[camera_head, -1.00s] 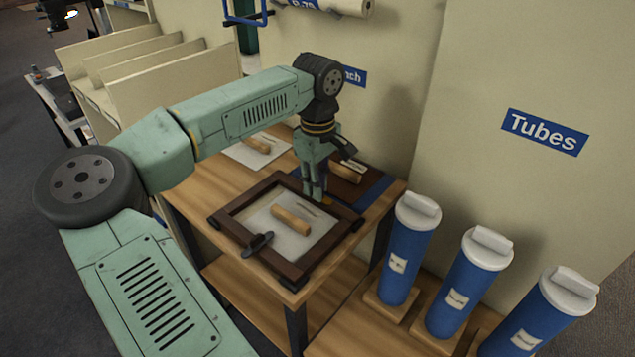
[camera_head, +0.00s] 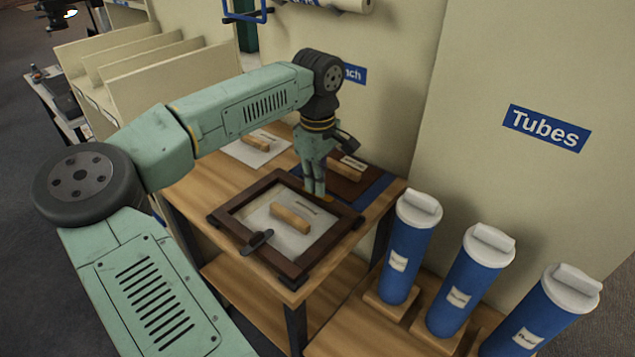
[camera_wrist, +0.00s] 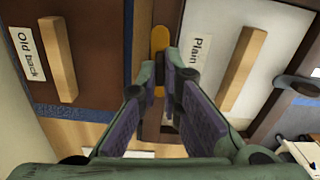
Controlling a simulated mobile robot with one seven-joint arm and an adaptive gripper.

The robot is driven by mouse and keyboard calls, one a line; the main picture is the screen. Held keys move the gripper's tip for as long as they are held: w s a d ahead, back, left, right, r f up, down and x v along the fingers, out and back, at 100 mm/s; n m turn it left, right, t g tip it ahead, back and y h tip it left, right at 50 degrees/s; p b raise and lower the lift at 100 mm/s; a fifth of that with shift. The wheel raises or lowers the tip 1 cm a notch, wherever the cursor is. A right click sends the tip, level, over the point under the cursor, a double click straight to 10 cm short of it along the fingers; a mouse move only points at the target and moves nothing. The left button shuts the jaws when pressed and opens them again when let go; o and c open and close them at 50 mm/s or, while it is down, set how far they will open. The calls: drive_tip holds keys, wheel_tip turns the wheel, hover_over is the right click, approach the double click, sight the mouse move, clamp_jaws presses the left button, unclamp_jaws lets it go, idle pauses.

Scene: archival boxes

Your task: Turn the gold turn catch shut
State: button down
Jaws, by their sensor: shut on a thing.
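The gold turn catch (camera_wrist: 158,38) shows in the wrist view as a rounded strip on the dark wooden frame (camera_wrist: 141,62), roughly lengthwise along the rail. In the head view my gripper (camera_head: 319,194) is at the far right rail of the frame (camera_head: 232,229), and only a bit of gold shows beside the fingertips. A pale panel marked "Plain" (camera_wrist: 197,50), with a wooden handle (camera_wrist: 243,68), lies inside the frame.
A dark catch (camera_head: 258,238) sits on the frame's near left side. A brown board marked "Old Back" (camera_wrist: 77,20) lies beside the frame, and a pale board (camera_head: 245,153) lies behind it. Blue tubes (camera_head: 405,250) stand at the right, near the wall.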

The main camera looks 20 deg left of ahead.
drive_tip(key=n+b, duration=0.2)
drive_tip(key=n, duration=0.2)
drive_tip(key=shift+f, duration=0.1)
drive_tip(key=n+b, duration=0.1)
drive_tip(key=n, duration=0.3)
drive_tip(key=shift+b, duration=0.3)
drive_tip(key=n+b, duration=0.1)
drive_tip(key=n, duration=0.3)
drive_tip(key=shift+n+b, duration=0.75)
drive_tip(key=shift+n, duration=1.45)
drive_tip(key=c, duration=1.8)
unclamp_jaws()
drive_tip(key=shift+o, duration=0.2)
wheel_tip(320, 180, up, 12)
